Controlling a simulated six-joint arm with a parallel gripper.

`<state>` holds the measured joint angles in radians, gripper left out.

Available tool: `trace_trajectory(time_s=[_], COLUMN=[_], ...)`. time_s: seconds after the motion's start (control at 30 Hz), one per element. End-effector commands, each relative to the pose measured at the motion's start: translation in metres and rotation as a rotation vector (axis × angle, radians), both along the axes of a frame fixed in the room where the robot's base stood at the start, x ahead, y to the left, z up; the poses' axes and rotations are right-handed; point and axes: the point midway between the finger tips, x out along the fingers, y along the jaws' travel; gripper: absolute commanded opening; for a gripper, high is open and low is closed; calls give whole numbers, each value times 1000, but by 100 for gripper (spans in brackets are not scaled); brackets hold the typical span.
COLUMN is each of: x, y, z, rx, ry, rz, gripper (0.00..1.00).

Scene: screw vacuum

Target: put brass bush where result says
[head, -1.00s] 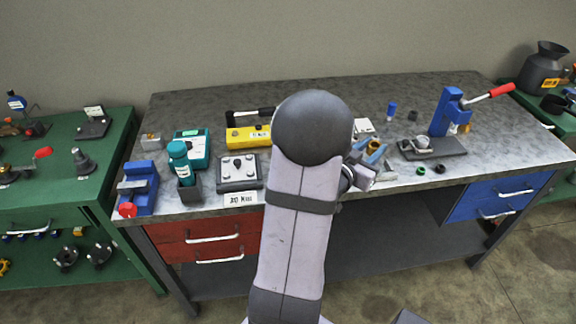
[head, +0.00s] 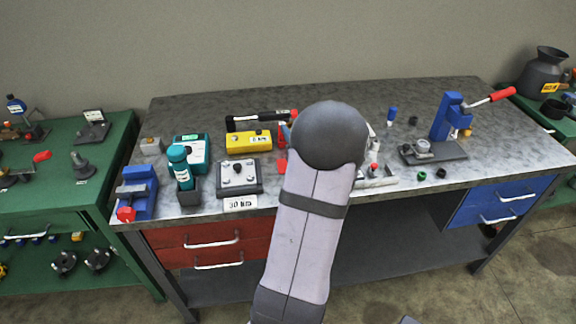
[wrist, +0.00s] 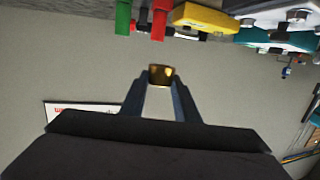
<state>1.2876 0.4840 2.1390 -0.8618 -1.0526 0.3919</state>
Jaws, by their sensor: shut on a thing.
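The brass bush (wrist: 160,74) shows in the wrist view, held between the two fingertips of my gripper (wrist: 160,84). In the head view my arm's dark round joint hides both the gripper and the bush. The bush is clear of the bench in the wrist view, with a pale plain surface behind it. A plate fixture with several studs (head: 239,176) stands at the bench front, with a white printed label (head: 240,203) below it that is too small to read surely.
A blue press with a red handle (head: 450,120) stands on the right.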

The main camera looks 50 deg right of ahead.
Motion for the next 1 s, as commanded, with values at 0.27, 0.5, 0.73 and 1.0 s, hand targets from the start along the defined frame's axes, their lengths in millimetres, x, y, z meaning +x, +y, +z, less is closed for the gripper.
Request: trace_trajectory(time_s=[0.27,0.5,0.73,1.0], x=[4,4,4,4], y=[11,10,10,10], z=[-17,-35,-66,-75], rx=[-2,2,1,-3], ry=[-1,0,0,-2], rz=[37,34,33,34], gripper=[1,1,1,1])
